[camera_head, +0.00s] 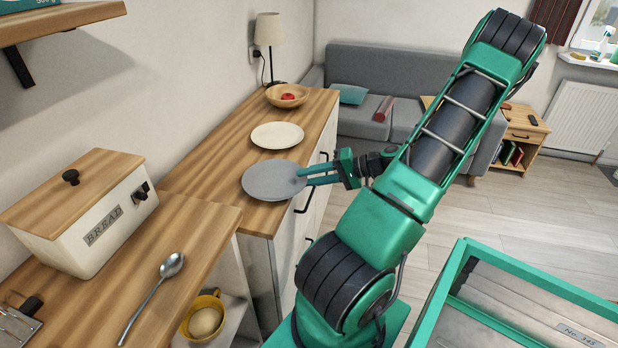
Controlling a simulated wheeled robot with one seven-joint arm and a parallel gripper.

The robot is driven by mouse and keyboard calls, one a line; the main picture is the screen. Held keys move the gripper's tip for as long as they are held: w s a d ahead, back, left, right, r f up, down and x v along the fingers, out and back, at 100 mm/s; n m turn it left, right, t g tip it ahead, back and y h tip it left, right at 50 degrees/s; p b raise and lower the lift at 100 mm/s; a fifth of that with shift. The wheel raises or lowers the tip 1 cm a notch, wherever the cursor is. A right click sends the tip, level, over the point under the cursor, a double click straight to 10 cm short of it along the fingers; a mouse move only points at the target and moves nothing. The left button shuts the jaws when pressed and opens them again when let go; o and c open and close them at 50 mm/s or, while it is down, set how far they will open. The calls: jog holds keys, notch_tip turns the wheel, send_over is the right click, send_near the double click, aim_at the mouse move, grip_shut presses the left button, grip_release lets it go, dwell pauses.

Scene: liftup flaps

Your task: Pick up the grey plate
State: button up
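The grey plate (268,182) is round and flat, at the right end of the near part of the wooden counter, close to its front edge. My gripper (304,178) reaches in from the right at the plate's right rim. Its two green fingers show a narrow gap. One finger overlaps the plate's top and the other ends at the rim. I cannot tell whether the fingers press on the rim, or whether the plate rests on the counter or is slightly raised.
A cream plate (277,135) and a wooden bowl (287,97) with a red fruit lie behind on the counter (215,160). A lamp (268,35) stands at the back. A bread box (85,210), a spoon (152,295) and a yellow mug (205,318) are nearer.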

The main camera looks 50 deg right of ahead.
grip_shut()
jog(key=shift+s+d, duration=0.6)
jog(key=shift+d, duration=0.05)
grip_release()
jog(key=v, duration=1)
jog(key=shift+s, duration=0.3)
jog(key=shift+d+r, duration=0.1)
jog(key=shift+c, duration=0.2)
